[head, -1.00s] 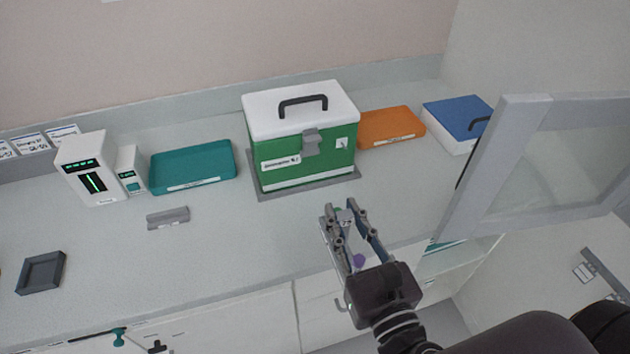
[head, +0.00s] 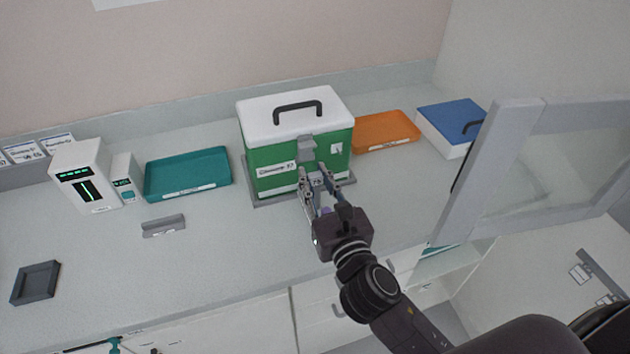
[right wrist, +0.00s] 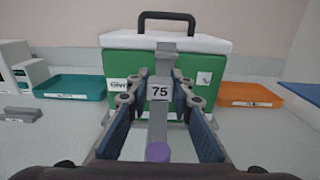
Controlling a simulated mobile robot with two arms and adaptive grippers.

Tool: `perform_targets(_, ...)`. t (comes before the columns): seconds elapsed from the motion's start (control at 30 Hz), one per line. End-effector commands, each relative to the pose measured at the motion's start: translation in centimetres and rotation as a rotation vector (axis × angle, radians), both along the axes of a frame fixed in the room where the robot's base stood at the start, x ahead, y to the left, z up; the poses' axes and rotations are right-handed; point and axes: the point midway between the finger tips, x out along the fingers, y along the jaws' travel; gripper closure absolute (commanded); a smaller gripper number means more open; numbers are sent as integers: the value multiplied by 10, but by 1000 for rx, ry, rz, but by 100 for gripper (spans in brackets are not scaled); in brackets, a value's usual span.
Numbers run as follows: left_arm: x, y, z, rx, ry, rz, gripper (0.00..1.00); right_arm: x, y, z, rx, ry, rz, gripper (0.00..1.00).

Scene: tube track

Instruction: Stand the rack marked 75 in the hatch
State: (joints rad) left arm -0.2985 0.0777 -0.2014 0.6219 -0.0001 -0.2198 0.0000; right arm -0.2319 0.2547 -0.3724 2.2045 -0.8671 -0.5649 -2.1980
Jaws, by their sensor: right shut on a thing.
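The rack marked 75 (head: 317,182) is grey with a number plate. In the right wrist view the rack (right wrist: 159,112) stands between the two finger pads, with a purple cap (right wrist: 158,152) at its near end. My right gripper (head: 314,177) is shut on it, in front of the green box. I cannot tell the gap between rack and counter. A grey-framed glass door (head: 485,175) stands open at the right; the hatch opening itself is not clearly seen. My left gripper is out of view.
The green box with white lid (head: 275,165) stands close beyond the gripper. A teal tray (head: 187,174), an orange tray (head: 385,131), a blue-lidded box (head: 450,125) and a white device (head: 85,178) line the back.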

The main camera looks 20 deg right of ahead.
Motion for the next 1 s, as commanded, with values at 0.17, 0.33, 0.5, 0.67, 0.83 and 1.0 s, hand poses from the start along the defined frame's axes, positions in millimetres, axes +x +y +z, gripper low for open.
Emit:
perform_targets(0.17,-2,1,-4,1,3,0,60,0,0,-15,0,-1,0,100)
perform_targets(0.33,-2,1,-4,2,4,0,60,0,0,-14,-1,-2,0,100)
perform_targets(0.5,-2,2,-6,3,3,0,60,0,0,-18,-1,-2,0,100)
perform_targets(0.67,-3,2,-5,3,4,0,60,-1,0,-17,-1,-1,0,62)
perform_targets(0.83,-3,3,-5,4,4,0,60,-1,0,-17,-1,-1,0,62)
perform_targets(1.0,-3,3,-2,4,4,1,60,-1,0,-12,0,-2,1,62)
